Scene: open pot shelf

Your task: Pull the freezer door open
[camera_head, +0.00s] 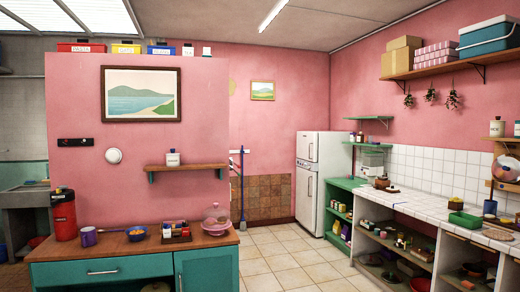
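A white two-door fridge (335,158) stands at the back of the room, right of centre, against the pink wall. Its upper door, the freezer door (305,146), looks shut, and so does the taller lower door (304,205). Each door seems to have a slim vertical handle near its right edge. The fridge is far from me, on the far side of the tiled floor. Neither of my grippers shows in the head view.
A teal cabinet with a wooden top (150,252) stands close at left below a pink partition wall. A white-tiled counter (430,210) with open shelves runs along the right. A green shelf unit (345,183) adjoins the fridge's right side. The tiled floor (285,258) between is clear.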

